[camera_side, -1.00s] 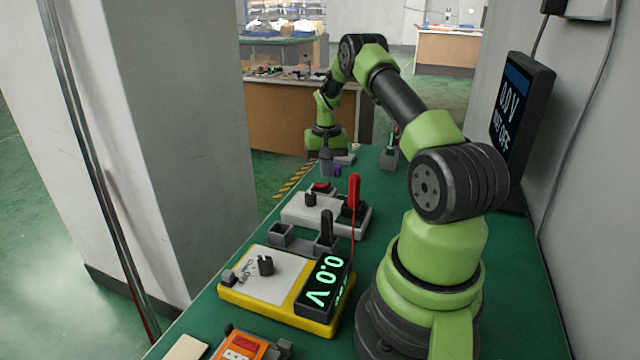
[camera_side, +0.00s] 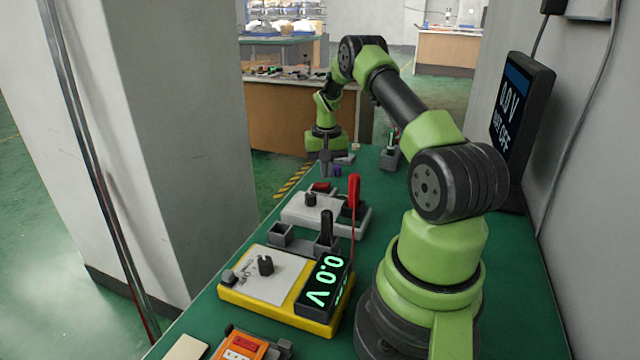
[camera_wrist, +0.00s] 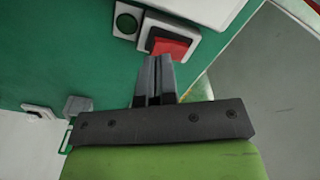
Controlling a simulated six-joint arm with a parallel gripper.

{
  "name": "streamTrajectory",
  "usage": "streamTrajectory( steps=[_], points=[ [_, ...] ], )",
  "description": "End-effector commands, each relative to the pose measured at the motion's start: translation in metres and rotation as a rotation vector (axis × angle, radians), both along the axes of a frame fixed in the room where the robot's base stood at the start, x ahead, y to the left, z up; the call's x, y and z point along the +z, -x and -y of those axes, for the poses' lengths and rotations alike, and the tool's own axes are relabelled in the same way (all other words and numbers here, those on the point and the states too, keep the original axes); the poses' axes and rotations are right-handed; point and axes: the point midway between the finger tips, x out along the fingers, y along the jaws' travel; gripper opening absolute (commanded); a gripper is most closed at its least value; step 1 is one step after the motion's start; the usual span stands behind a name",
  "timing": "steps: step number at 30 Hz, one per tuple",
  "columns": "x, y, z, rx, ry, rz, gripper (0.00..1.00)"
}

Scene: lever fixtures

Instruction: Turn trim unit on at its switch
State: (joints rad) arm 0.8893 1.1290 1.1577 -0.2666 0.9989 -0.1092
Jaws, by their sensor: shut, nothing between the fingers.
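A red rocker switch (camera_wrist: 172,46) sits in a white frame in the wrist view. My gripper (camera_wrist: 155,60) is shut and empty, its fingertips close to the switch's near left edge; contact cannot be told. In the side view my gripper (camera_side: 325,168) points down over the far part of the bench. A grey unit (camera_side: 298,212) there has a black knob (camera_side: 310,199) and a red switch (camera_side: 321,187); my gripper is beyond it. No label naming the trim unit is readable, and whether both views show the same switch is unclear.
A yellow meter (camera_side: 265,282) showing 0.0 V stands nearer the camera, with an orange unit (camera_side: 240,345) in front. A red probe (camera_side: 354,192) stands upright with a cable. A wall screen (camera_side: 517,105) reads 0.0 V and OFF. A round green part (camera_wrist: 126,20) lies beside the switch.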

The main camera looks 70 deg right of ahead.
Motion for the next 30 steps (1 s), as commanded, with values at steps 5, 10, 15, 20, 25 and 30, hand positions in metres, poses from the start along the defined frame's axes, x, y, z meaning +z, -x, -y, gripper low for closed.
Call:
streamTrajectory(
  steps=[5, 10, 15, 20, 25, 30],
  points=[
    [-0.003, 0.0, 0.0, 0.0, 0.0, 0.0, 0.0],
    [-0.005, 0.0, 0.0, -0.001, 0.0, 0.0, 0.0],
    [-0.008, 0.0, 0.0, 0.0, 0.0, 0.0, 0.0],
    [-0.01, 0.0, 0.0, 0.0, 0.0, 0.0, 0.0],
    [-0.013, 0.0, 0.0, 0.0, 0.0, 0.0, 0.0],
    [-0.015, 0.0, 0.0, 0.0, 0.001, 0.001, 0.0]
  ],
)
